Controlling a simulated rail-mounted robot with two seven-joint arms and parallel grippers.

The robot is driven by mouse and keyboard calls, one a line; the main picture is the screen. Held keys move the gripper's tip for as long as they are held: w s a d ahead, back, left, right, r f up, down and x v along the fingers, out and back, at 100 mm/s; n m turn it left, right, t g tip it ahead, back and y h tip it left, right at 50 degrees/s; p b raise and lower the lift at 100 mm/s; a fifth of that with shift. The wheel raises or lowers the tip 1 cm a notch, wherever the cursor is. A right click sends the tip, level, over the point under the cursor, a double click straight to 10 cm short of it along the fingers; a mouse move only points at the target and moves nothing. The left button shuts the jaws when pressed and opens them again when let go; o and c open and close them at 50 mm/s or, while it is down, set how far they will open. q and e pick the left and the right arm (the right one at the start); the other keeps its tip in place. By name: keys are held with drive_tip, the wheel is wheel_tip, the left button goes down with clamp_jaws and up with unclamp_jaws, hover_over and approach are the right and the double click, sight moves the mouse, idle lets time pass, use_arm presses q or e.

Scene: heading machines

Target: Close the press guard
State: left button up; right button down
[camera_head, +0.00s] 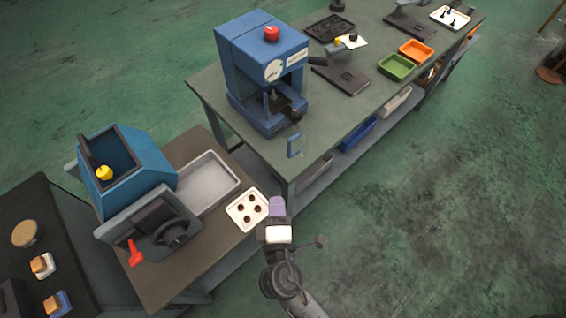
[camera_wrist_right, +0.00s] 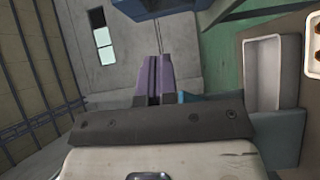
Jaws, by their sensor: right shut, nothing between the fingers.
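The blue press (camera_head: 262,65) stands on the grey-green bench, with a red button on top and a gauge on its upper front. Its front opening shows dark tooling inside. A small blue-framed piece (camera_head: 294,146) shows at its lower front, near the bench edge; I cannot tell for sure whether it is the guard. My right gripper (camera_head: 277,208), with purple fingers, is shut and empty, below and apart from the press, beside the white tray. Its fingers (camera_wrist_right: 153,75) also show together in the right wrist view. My left gripper is not in view.
A white tray with dark round spots (camera_head: 247,210) and a grey bin (camera_head: 207,183) lie on the lower left table. A second blue machine (camera_head: 121,165) with a red lever stands there. Green (camera_head: 396,67) and orange (camera_head: 416,49) trays sit farther along the bench.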

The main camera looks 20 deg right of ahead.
drive_tip(key=s+d+p+x, duration=0.1)
drive_tip(key=d+p+x, duration=0.1)
drive_tip(key=x, duration=1)
drive_tip(key=shift+w+d, duration=0.4)
drive_tip(key=shift+d, duration=0.1)
